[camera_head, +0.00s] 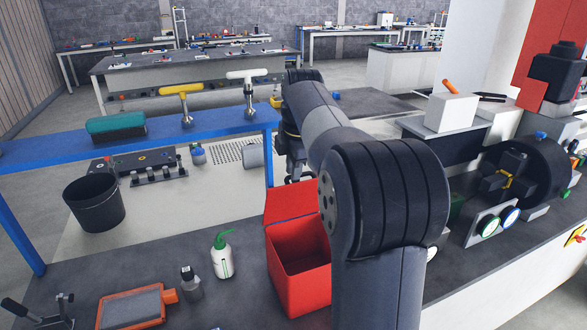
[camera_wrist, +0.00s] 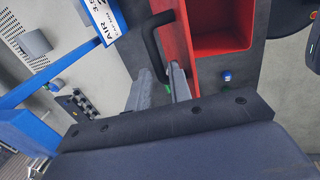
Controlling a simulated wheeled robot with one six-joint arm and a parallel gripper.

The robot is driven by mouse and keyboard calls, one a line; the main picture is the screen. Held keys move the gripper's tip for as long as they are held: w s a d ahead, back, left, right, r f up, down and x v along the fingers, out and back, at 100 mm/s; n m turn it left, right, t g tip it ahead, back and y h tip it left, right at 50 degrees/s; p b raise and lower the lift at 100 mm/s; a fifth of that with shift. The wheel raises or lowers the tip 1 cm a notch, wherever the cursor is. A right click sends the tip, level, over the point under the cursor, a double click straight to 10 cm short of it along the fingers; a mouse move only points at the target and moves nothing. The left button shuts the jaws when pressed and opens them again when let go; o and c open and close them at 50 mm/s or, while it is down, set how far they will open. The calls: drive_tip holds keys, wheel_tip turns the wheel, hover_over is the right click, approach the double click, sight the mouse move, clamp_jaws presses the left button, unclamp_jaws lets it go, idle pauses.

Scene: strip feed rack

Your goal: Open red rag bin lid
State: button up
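The red rag bin (camera_head: 300,275) stands on the dark bench top in the head view, its inside showing. Its red lid (camera_head: 291,202) is raised at the far side of the opening. In the wrist view the bin (camera_wrist: 222,45) is at the top, with the red lid (camera_wrist: 180,45) seen nearly edge-on and a black handle (camera_wrist: 150,45) on it. My gripper (camera_wrist: 160,78) has its two fingers apart, with the lower end of the handle at or between the fingertips; contact is not clear.
A green-capped bottle (camera_head: 222,256), a small grey bottle (camera_head: 191,284) and an orange-rimmed tray (camera_head: 131,308) stand left of the bin. A blue shelf (camera_head: 60,152) runs behind. A dark machine (camera_head: 530,170) is at the right.

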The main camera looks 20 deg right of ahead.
drive_tip(key=shift+c, duration=0.2)
clamp_jaws()
drive_tip(key=shift+w+r+p, duration=0.35)
drive_tip(key=shift+w+p, duration=0.1)
drive_tip(key=shift+p, duration=0.35)
drive_tip(key=w+p, duration=0.7)
drive_tip(key=shift+f, duration=0.4)
